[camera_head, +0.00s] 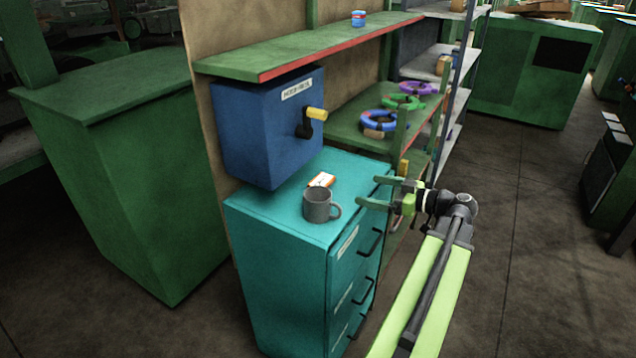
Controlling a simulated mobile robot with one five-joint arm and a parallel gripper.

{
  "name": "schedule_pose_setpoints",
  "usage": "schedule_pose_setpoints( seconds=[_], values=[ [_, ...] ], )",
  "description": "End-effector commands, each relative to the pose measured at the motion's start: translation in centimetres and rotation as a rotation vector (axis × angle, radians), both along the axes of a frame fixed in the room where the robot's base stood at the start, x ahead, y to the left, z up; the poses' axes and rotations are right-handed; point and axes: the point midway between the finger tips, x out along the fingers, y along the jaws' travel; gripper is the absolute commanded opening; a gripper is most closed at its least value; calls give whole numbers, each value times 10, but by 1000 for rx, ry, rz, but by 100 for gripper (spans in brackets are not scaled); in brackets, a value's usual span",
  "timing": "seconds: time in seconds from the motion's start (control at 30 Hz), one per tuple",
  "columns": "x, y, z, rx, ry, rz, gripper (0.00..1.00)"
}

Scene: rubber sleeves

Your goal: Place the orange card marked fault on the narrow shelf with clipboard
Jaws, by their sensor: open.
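A small orange-and-white item (321,180) lies on top of the teal drawer cabinet (278,213), behind a grey mug. It may be the orange card, but its marking is too small to read. A narrow green shelf (310,47) with a red front edge runs along the wall above. I cannot make out a clipboard on it. My gripper (376,192) is open and empty, its fingers pointing left at the cabinet's right edge. It is to the right of the mug and the orange-and-white item, apart from both.
The grey mug (317,205) stands near the cabinet's front edge. A blue wall box (262,125) with a yellow-handled lever overhangs the cabinet's back. Coloured rings, one of them blue (383,122), lie on a lower green shelf. A can (358,19) stands on the upper shelf.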

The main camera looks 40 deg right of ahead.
Motion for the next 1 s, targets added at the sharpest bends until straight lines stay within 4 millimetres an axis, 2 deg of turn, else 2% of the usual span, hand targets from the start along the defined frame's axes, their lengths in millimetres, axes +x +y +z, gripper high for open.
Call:
schedule_pose_setpoints(
  seconds=[0.1,0.3,0.4,0.67,0.9,1.0],
  values=[
    [34,11,-7,1,0,11,100],
    [79,23,-13,0,0,13,100],
    [91,27,-14,0,0,13,100],
    [100,30,-15,0,0,14,100],
    [137,41,-23,0,0,16,100],
    [145,43,-23,0,0,14,100]
  ],
)
